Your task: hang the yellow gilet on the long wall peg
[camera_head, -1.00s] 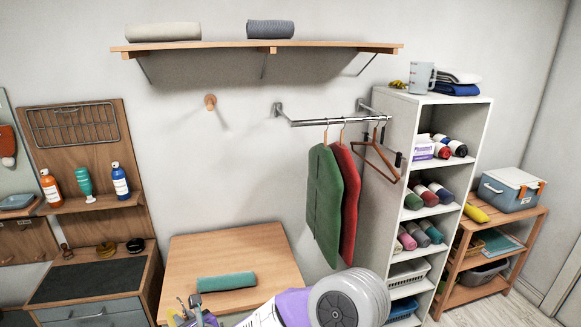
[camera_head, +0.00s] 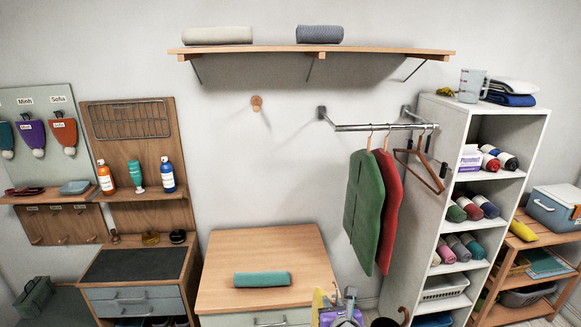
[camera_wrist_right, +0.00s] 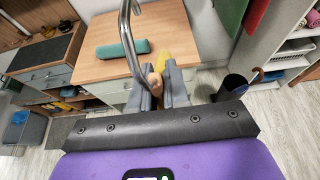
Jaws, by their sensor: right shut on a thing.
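The yellow gilet (camera_head: 318,303) shows only as a small strip at the bottom of the head view, beside my right gripper (camera_head: 342,302). In the right wrist view, my right gripper (camera_wrist_right: 155,88) is shut on the gilet's wooden hanger (camera_wrist_right: 157,89). The hanger's metal hook (camera_wrist_right: 125,32) rises towards the camera. A bit of yellow cloth (camera_wrist_right: 161,66) shows beyond the fingers; most of the gilet is hidden. The round wooden wall peg (camera_head: 257,103) sticks out from the wall, bare, below the shelf and well above the gripper. My left gripper is out of view.
A wall shelf (camera_head: 385,51) runs above the peg. A metal rail (camera_head: 375,127) at right holds green (camera_head: 364,200) and red (camera_head: 388,215) gilets and an empty hanger. A wooden-topped cabinet (camera_head: 225,270) bearing a teal roll (camera_head: 262,279) stands below the peg.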

